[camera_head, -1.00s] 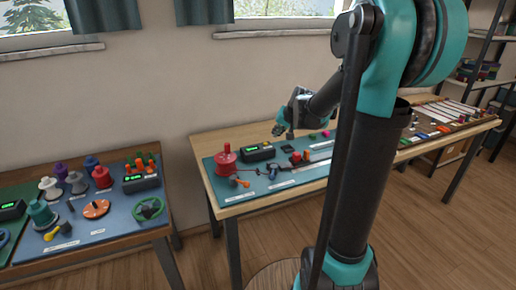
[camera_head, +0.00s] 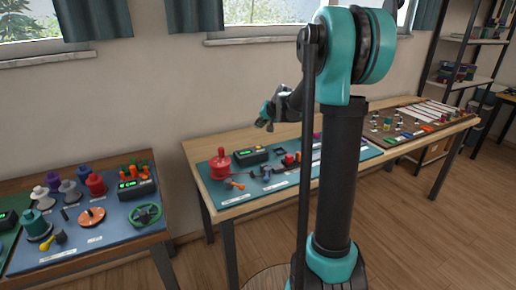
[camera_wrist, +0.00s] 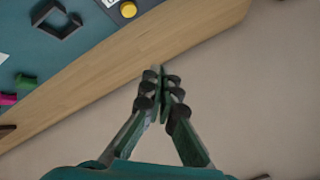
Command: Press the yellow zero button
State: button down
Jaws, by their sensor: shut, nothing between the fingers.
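The yellow button (camera_wrist: 128,9) shows at the top edge of the wrist view, on a dark box mostly cut off by the frame. In the head view, a black box with a green display (camera_head: 250,157) stands on the teal mat, with a small yellow spot, the button (camera_head: 259,147), on top. My gripper (camera_head: 264,122) is above and behind the box in the head view, apart from it. In the wrist view, my gripper (camera_wrist: 160,75) has its fingers together and empty, over the bench's wooden edge and the wall side.
A red spool (camera_head: 220,166) stands left of the box on the teal mat (camera_head: 205,172). A black square frame (camera_wrist: 56,18) and green and pink pieces lie nearby in the wrist view. A second bench with a blue mat (camera_head: 115,222) stands at left.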

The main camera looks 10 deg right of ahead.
aim_at(259, 147)
jog(key=shift+f, duration=3.9)
jog(key=shift+f, duration=0.1)
jog(key=shift+f, duration=0.3)
jog(key=shift+f, duration=0.4)
jog(key=shift+r, duration=0.8)
jog(key=shift+r, duration=0.1)
jog(key=shift+r, duration=2.45)
